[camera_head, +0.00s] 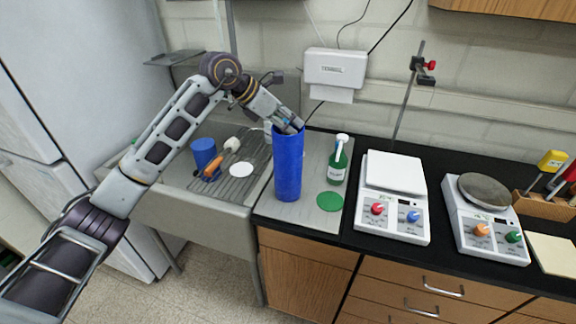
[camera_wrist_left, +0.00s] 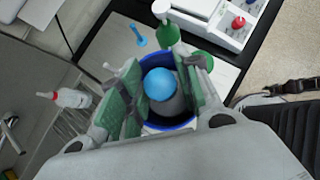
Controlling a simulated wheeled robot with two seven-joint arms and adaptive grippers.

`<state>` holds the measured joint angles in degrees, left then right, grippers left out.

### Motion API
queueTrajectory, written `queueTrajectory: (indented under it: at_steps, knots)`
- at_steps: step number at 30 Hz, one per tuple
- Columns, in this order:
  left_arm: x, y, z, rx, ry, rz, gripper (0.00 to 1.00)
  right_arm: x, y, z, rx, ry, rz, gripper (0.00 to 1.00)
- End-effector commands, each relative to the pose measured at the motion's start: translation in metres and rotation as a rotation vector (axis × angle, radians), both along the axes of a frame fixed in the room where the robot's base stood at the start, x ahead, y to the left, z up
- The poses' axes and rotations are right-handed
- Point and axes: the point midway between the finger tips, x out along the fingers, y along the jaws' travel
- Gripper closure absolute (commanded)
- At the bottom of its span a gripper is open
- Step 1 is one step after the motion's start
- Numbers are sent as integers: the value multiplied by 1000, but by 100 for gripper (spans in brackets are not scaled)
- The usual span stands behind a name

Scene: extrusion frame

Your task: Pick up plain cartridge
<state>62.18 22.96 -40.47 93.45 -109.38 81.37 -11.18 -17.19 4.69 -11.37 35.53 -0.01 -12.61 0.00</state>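A tall blue cylinder (camera_head: 288,170) stands upright on the counter by the sink. In the left wrist view its blue rim (camera_wrist_left: 167,127) shows around a grey piece with a rounded blue top (camera_wrist_left: 160,84), which may be the plain cartridge; the head view hides it. My left gripper (camera_head: 291,127) comes down from the upper left to the cylinder's mouth. In the left wrist view its green-padded fingers (camera_wrist_left: 163,88) stand apart on either side of the grey piece. I cannot tell whether they touch it. My right gripper is in neither view.
A green pump bottle (camera_head: 337,165) and a green disc (camera_head: 330,201) are close right of the cylinder. Two scales (camera_head: 393,222) (camera_head: 490,237) stand further right. The sink at left holds a blue cup (camera_head: 204,153) and an orange-handled brush (camera_head: 213,166).

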Motion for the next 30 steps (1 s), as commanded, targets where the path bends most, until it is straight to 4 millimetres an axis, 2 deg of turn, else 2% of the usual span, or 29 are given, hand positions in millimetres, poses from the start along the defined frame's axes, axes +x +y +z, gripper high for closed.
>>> queueTrajectory:
  at_steps: [6,13,21,30]
  knots:
    - [0,0,-1,0,0,0,66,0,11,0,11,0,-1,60]
    - [0,0,-1,0,1,1,66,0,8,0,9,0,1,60]
    - [0,0,0,0,1,1,100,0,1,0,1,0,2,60]
    - [0,0,0,-1,-1,1,100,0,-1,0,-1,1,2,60]
